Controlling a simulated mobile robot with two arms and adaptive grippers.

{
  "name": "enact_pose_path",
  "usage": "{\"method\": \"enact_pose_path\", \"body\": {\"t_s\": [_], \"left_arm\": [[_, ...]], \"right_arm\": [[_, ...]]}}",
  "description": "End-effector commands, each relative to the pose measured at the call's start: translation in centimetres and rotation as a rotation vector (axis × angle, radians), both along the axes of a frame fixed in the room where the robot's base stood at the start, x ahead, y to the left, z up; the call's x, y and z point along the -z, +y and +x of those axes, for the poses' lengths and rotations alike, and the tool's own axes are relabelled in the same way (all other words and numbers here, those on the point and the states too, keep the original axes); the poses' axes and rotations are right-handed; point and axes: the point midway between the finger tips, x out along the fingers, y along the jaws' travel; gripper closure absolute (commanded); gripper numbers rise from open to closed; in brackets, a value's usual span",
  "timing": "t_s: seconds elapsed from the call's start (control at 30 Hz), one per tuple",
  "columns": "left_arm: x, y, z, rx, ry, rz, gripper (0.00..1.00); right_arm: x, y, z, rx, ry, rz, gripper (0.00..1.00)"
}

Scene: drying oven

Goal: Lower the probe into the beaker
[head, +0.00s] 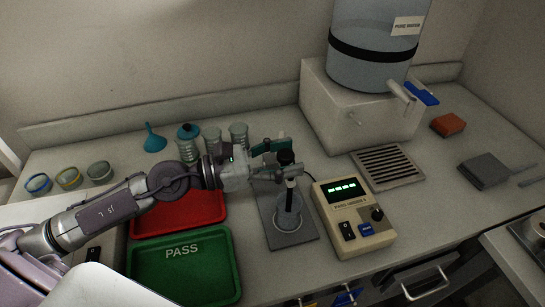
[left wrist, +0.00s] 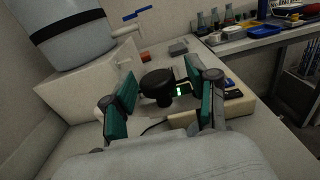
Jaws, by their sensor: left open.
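The probe (head: 286,158) is dark with a round black cap and stands upright above the glass beaker (head: 289,218). Its dark shaft reaches down to the beaker's mouth; how deep its tip sits I cannot tell. The beaker stands on a grey base plate (head: 306,236). My left gripper (head: 280,160) is at the height of the cap. In the left wrist view the black cap (left wrist: 158,86) lies between the open teal fingers of the left gripper (left wrist: 160,92), with gaps on both sides. My right gripper is not in view.
A meter (head: 352,225) with a green display stands right of the base plate. A green PASS tray (head: 185,284) and a red tray (head: 180,213) lie to the left. Jars (head: 213,140) stand behind my left arm. A water tank (head: 372,55) is at the back.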

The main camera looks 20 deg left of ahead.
Motion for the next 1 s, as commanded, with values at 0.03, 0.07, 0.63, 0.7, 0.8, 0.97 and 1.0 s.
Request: {"method": "enact_pose_path", "body": {"t_s": [0.03, 0.07, 0.63, 0.7, 0.8, 0.97, 1.0], "left_arm": [[0.0, 0.2, -0.1, -0.001, 0.001, 0.000, 0.42], [0.1, 0.3, -0.2, -0.002, 0.001, 0.000, 0.42], [0.1, 6.3, -4.7, -0.003, 0.005, -0.002, 0.42], [0.1, 7.1, -5.4, -0.002, 0.003, -0.002, 0.42], [0.1, 8.1, -6.1, -0.003, 0.003, -0.001, 0.42], [0.1, 9.2, -6.9, 0.000, 0.001, 0.000, 0.42], [0.1, 9.3, -7.1, 0.000, 0.001, 0.002, 0.42]], "right_arm": [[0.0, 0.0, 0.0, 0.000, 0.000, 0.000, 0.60], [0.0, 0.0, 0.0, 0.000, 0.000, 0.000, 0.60], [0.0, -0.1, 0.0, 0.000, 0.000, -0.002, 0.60], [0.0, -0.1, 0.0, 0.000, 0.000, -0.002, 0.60], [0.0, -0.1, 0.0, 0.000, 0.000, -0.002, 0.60], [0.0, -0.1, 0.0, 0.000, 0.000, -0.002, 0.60], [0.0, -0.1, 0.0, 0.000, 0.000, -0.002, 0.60]]}}
